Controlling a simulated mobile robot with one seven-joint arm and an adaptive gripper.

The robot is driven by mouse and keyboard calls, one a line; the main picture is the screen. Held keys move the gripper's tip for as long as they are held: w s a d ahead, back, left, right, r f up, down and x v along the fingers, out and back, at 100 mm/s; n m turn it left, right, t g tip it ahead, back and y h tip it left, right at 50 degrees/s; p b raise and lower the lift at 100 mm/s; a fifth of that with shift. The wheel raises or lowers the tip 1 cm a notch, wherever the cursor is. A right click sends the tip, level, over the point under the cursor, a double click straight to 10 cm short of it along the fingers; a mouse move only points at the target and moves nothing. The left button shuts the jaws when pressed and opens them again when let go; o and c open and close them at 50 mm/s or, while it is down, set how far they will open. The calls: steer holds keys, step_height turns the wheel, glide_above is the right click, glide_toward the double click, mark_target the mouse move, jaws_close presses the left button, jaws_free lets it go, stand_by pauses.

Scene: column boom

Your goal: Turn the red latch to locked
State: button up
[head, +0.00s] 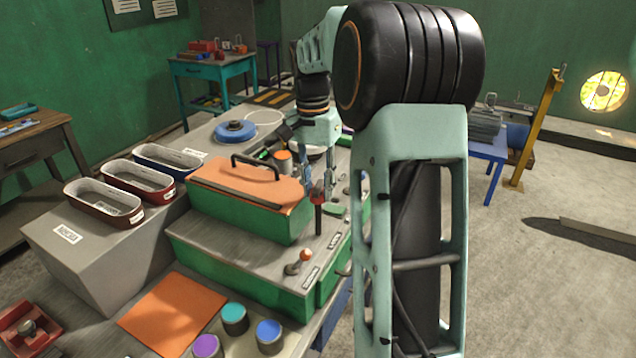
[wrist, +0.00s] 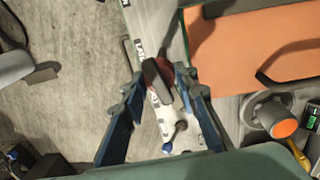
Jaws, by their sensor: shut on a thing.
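The red latch (wrist: 164,69) has a dark grey bar and red sides in the wrist view, close to a white label strip whose text is only partly readable. In the head view the latch (head: 319,198) is a small red and black handle standing at the right edge of the green box. My gripper (wrist: 161,80) has its blue fingers on either side of the latch and is shut on it. In the head view my gripper (head: 318,180) comes down from above onto the latch. My arm partly hides this area. The lock marking cannot be made out.
An orange lid (head: 248,186) with a black handle lies just left of the latch. An orange-knobbed lever (head: 303,258) stands nearer on the box. Several coloured pots, including a teal one (head: 234,314), stand in front. Oval trays (head: 104,204) sit left. Floor at right is mostly clear.

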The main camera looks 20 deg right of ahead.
steer(key=n+p, duration=0.1)
steer(key=n, duration=0.3)
steer(key=shift+n, duration=0.3)
steer(key=n+p, duration=0.1)
steer(key=n, duration=0.2)
steer(key=shift+s+a+n, duration=0.1)
steer(key=shift+n, duration=0.2)
steer(key=n, duration=0.3)
steer(key=shift+n+p, duration=0.3)
steer(key=shift+p, duration=0.1)
steer(key=shift+n+t, duration=0.3)
steer(key=shift+n, duration=1.4)
steer(key=o, duration=1.2)
steer(key=shift+c, duration=0.2)
